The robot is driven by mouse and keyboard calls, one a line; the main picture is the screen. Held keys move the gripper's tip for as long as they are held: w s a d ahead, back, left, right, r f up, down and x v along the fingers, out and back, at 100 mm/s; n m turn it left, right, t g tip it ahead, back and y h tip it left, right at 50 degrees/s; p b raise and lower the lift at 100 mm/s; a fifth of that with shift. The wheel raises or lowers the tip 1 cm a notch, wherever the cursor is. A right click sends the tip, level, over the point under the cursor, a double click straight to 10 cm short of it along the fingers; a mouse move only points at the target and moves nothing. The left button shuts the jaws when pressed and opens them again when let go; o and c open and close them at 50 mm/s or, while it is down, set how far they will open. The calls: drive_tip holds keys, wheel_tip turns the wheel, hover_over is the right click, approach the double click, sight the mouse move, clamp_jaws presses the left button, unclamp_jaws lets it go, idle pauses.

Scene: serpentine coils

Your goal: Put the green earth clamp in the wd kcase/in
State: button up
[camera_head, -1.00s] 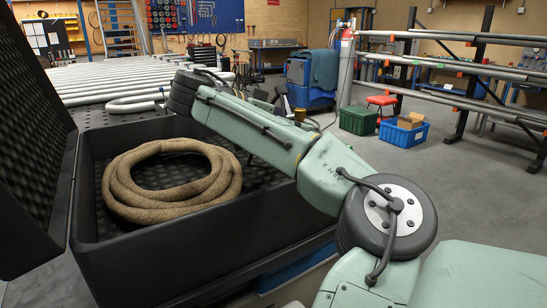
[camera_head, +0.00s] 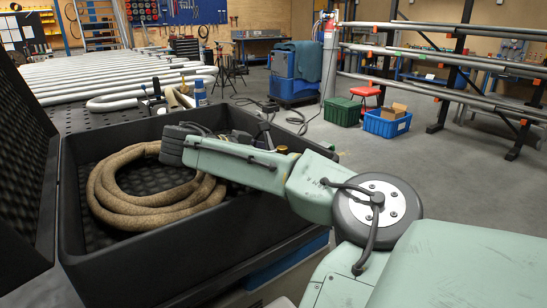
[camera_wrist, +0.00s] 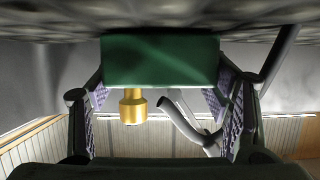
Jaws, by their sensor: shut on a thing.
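The green earth clamp (camera_wrist: 160,62) is between the two pads of my gripper (camera_wrist: 160,95) in the wrist view, with a brass fitting (camera_wrist: 132,106) and a dark cable end (camera_wrist: 180,118) beside it. My gripper is shut on it. I cannot tell whether the clamp touches the foam.
Behind the case is a perforated table with grey serpentine pipes (camera_head: 120,75) and a blue spray can (camera_head: 200,93). A green crate (camera_head: 342,111) and a blue crate (camera_head: 387,123) stand on the floor.

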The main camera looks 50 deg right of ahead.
drive_tip(key=shift+f, duration=0.1)
drive_tip(key=o, duration=2)
drive_tip(key=shift+c, duration=0.2)
